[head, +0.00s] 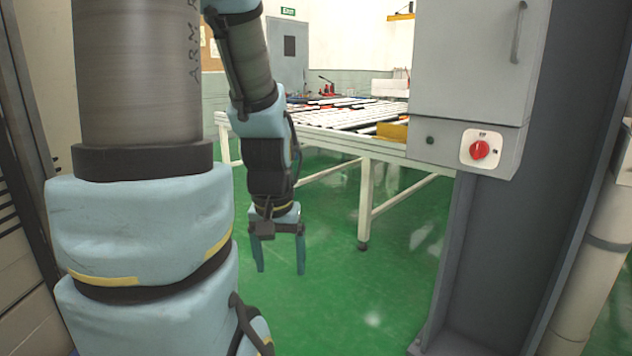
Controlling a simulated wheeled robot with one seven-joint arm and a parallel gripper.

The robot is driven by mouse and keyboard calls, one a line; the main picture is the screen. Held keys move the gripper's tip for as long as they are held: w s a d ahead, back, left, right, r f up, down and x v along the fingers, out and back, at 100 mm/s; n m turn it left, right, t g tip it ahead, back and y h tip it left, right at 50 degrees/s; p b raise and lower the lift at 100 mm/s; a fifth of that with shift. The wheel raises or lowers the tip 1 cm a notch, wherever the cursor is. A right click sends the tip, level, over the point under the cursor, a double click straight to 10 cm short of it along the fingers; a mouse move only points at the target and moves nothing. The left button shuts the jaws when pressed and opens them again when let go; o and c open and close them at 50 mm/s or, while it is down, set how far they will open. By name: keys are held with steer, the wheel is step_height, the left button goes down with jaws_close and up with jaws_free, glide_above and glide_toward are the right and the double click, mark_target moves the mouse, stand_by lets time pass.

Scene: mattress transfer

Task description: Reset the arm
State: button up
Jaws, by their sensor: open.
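My arm comes down from the top left of the head view, with its links bent and its far end hanging down. My gripper (280,268) is at the end of the arm, left of the picture's middle. It points down over the green floor. Its two blue fingers are apart, with nothing between them. It is in front of and below the white roller table (340,142), apart from it.
The green floor (340,300) around the gripper is clear. A grey door (288,60) is at the back.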

step_height(320, 180, up, 14)
steer(key=p, duration=1.1)
steer(key=shift+f, duration=0.1)
steer(key=shift+c, duration=0.2)
